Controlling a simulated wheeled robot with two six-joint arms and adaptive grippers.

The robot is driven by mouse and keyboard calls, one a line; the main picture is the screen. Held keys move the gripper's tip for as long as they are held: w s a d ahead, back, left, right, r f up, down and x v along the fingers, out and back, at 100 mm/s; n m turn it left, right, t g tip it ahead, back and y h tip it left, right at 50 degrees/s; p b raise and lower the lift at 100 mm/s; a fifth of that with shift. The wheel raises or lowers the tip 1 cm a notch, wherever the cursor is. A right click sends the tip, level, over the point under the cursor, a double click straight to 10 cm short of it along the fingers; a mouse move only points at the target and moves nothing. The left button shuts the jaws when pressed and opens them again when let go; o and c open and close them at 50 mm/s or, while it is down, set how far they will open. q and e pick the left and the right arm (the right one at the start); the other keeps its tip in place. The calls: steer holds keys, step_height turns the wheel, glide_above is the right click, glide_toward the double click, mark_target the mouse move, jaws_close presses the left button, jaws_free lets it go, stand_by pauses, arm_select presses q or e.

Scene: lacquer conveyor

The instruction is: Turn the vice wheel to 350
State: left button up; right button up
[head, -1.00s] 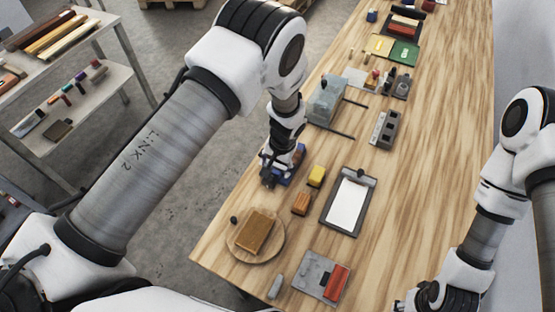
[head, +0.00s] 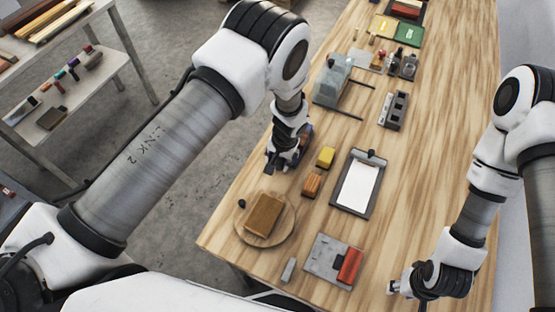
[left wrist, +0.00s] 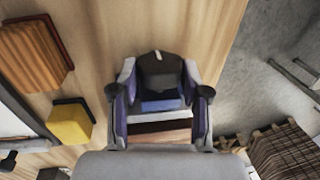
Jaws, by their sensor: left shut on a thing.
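The blue vice stands on the wooden bench near its left edge. My left gripper (head: 278,162) is over it and hides most of it in the head view. In the left wrist view, the blue vice body (left wrist: 163,104) shows between the two fingers of my left gripper (left wrist: 160,100). A dark part with a small white mark (left wrist: 158,62), apparently the vice wheel, sits between the fingers, which are closed on it. No number on the wheel can be read. My right gripper (head: 398,288) is above the right front of the bench, away from the vice; its fingers are too small to judge.
A yellow block (head: 326,157) and an orange-brown block (head: 311,185) lie right of the vice. A clipboard (head: 358,185), a brown block on a round board (head: 246,234), and a grey plate (head: 322,256) are nearby. A grey machine with rods (head: 331,85) stands behind.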

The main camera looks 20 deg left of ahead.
arm_select(q)
steer(key=shift+s+d+y+p, duration=0.15)
steer(key=shift+y+p, duration=0.15)
steer(key=shift+p, duration=0.6)
arm_select(e)
steer(key=shift+r, duration=0.85)
arm_select(q)
steer(key=shift+y+p, duration=0.4)
steer(key=shift+p, duration=0.05)
arm_select(e)
steer(key=shift+w+r, duration=0.1)
steer(key=shift+r, duration=0.35)
arm_select(q)
steer(key=shift+f, duration=0.15)
steer(key=o, duration=1.1)
steer(key=shift+w, duration=0.25)
arm_select(e)
steer(key=shift+f, duration=0.1)
arm_select(q)
steer(key=shift+o, duration=0.2)
